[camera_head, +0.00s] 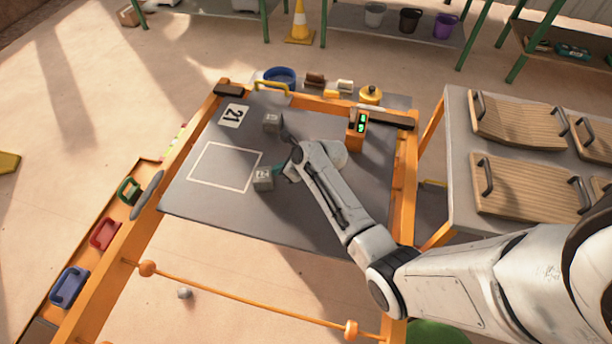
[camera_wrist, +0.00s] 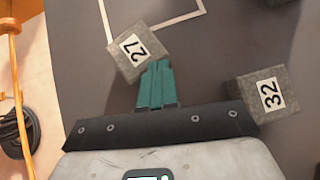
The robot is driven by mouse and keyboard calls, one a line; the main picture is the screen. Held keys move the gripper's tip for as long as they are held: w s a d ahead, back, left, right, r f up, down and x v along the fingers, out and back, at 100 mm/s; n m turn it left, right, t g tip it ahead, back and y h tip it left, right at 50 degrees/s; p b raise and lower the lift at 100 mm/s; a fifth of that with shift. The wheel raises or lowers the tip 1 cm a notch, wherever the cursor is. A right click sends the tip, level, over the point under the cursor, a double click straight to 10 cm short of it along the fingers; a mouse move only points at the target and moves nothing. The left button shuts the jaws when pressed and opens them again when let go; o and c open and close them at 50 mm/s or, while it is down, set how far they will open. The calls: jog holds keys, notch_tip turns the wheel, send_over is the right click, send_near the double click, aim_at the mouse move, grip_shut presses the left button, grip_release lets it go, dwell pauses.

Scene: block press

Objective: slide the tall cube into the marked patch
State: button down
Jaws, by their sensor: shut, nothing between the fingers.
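I cannot tell for sure which is taller. My gripper (camera_wrist: 158,64) is shut and empty, its teal fingertips at the right side of cube 27, touching or almost touching it. In the head view the fingers (camera_head: 279,172) are partly hidden by my arm.
An orange frame (camera_head: 400,195) surrounds the table. A box with green digits (camera_head: 358,123) stands at the back right. A white card marked 21 (camera_head: 233,115) lies behind the outline. The outlined area is clear. A side table with wooden trays (camera_head: 515,110) stands right.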

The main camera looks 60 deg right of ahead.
jog(key=w+a+b, duration=0.1)
jog(key=w, duration=0.3)
jog(key=w+b, duration=0.1)
jog(key=w, duration=0.4)
jog(key=w+a+b, duration=0.1)
jog(key=w, duration=0.4)
jog(key=shift+a+f+b, duration=0.3)
jog(key=shift+a+b, duration=0.05)
jog(key=shift+w+a+r, duration=0.1)
jog(key=shift+w, duration=0.25)
jog(key=shift+s, duration=0.1)
